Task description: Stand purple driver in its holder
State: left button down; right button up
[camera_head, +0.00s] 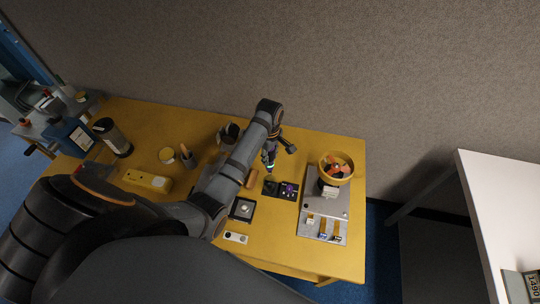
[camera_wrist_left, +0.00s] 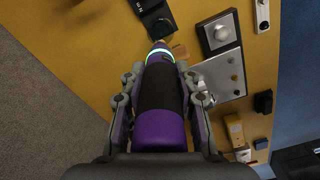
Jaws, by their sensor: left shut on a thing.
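My left gripper (camera_head: 271,157) is above the yellow table, to the right of its middle. In the left wrist view the left gripper (camera_wrist_left: 160,92) is shut on the purple driver (camera_wrist_left: 158,132), its fingers on either side. The driver has a purple body, a wide black grip band and a glowing green ring near its front end, which points away from the wrist. In the head view the driver is small and mostly lost against the gripper. A low dark block with a purple mark (camera_head: 289,190) lies on the table below the gripper; I cannot tell if it is the holder.
A grey panel (camera_head: 339,205) with a yellow-rimmed bowl (camera_head: 336,167) stands at the right. A black square plate with a round knob (camera_head: 242,208) and a white strip (camera_head: 235,238) lie nearer. A dark cylinder (camera_head: 112,138) and yellow box (camera_head: 147,181) are at left.

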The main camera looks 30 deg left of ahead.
pick_arm(q)
jog(key=shift+d, duration=0.1)
pick_arm(e)
jog(key=shift+a, duration=0.3)
pick_arm(q)
jog(key=shift+f, duration=0.3)
pick_arm(e)
jog(key=shift+a, duration=0.25)
pick_arm(q)
jog(key=shift+f, duration=0.1)
pick_arm(e)
jog(key=shift+d, duration=0.35)
pick_arm(q)
jog(key=shift+f+b, duration=0.6)
jog(key=shift+f, duration=0.7)
pick_arm(e)
jog(key=shift+w+f, duration=0.1)
jog(key=shift+f, duration=0.5)
pick_arm(q)
jog(key=shift+p, duration=0.55)
pick_arm(e)
jog(key=shift+a+r, duration=0.15)
jog(key=shift+r, duration=0.35)
pick_arm(q)
jog(key=shift+f, duration=0.1)
